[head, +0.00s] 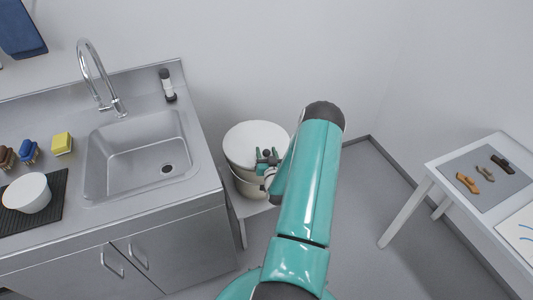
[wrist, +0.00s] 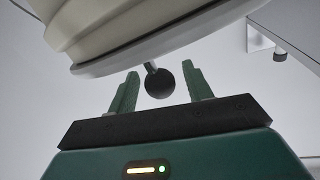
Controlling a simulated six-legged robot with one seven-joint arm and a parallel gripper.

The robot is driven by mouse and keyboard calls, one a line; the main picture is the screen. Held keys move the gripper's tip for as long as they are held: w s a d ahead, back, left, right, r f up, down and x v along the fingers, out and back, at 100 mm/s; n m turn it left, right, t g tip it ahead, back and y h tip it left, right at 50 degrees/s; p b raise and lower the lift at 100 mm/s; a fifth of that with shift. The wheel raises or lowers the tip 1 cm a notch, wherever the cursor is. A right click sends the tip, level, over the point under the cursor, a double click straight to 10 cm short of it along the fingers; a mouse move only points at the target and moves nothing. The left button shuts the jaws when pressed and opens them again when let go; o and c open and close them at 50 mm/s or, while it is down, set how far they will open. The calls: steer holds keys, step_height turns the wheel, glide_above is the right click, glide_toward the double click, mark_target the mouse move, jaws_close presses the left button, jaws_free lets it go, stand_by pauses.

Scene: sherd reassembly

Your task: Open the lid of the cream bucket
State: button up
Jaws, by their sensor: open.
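The cream bucket (head: 247,186) stands on a low white stand between the sink counter and the wall. Its pale lid (head: 247,138) is on top and looks closed. The wrist view shows the bucket's cream side (wrist: 95,22), the lid's rim (wrist: 150,52) and a black ball knob (wrist: 160,83) on a short metal stem. My gripper (head: 267,156) is over the lid's right part in the head view. In the wrist view my gripper's two green fingers (wrist: 162,84) are apart, with the knob between them and visible gaps on both sides. My arm hides the bucket's right side.
A steel counter with a sink (head: 140,160) and tap (head: 95,75) stands close to the bucket's left. A white bowl (head: 27,192), yellow sponge (head: 62,143) and brushes lie on it. A white table (head: 440,172) with several sherds (head: 468,183) is at right. Floor between is clear.

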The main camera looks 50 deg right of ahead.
jaws_close()
steer(key=shift+r, duration=0.1)
